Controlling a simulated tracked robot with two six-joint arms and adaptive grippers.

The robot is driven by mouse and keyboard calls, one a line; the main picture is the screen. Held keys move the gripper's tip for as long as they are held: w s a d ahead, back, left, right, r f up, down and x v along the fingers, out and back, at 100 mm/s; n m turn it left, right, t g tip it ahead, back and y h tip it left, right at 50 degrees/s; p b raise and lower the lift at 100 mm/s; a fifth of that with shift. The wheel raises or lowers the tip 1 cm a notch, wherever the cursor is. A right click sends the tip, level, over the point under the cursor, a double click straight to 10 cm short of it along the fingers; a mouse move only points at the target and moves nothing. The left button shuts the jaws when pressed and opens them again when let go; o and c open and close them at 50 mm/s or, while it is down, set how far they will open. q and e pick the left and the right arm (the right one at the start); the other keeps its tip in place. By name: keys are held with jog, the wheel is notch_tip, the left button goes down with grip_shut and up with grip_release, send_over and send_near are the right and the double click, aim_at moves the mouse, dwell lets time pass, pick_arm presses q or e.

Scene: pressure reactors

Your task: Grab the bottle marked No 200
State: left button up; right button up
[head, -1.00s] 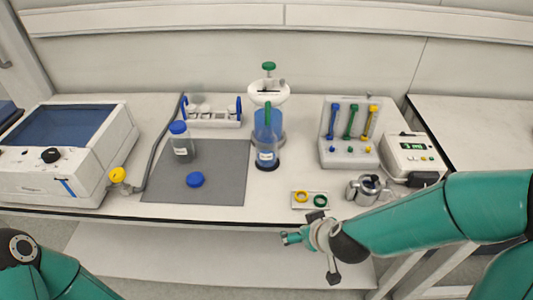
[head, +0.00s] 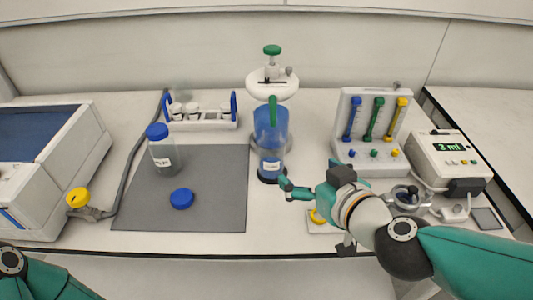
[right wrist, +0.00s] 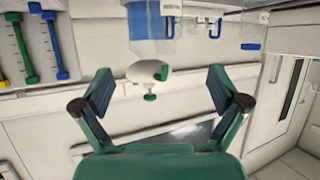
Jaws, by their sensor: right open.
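A clear bottle with a blue cap (head: 162,152) stands upright on the grey mat; its white label is too small to read. A blue cylindrical vessel (head: 270,135) with a green handle and a small label stands at the bench's middle; that label is not readable either. Blue vessel parts also show at the top of the right wrist view (right wrist: 152,22). My right gripper (head: 302,203) is open and empty, over the front of the bench, right of and nearer than the blue vessel. Its two spread fingers show in the right wrist view (right wrist: 158,92). My left gripper is out of view.
A loose blue cap (head: 181,199) lies on the mat (head: 215,205). A white rack (head: 205,123) of jars stands behind. A tray with a yellow ring (head: 318,216) lies partly behind my right gripper. A syringe stand (head: 358,165) and a display device (head: 448,160) stand right.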

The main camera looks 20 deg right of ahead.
aim_at(280, 153)
jog(key=p+x, duration=0.4)
jog(key=x, duration=0.3)
jog(key=shift+w+a+f+p, duration=0.1)
jog(key=shift+w+a+p, duration=0.05)
jog(key=shift+w+p, duration=0.2)
jog(key=x, duration=0.3)
jog(key=shift+w+f, duration=0.1)
jog(key=shift+f, duration=0.05)
jog(key=shift+a+x, duration=0.2)
jog(key=shift+x, duration=1.2)
jog(key=shift+a+x, duration=0.15)
jog(key=shift+x, duration=1.25)
jog(key=c, duration=1.6)
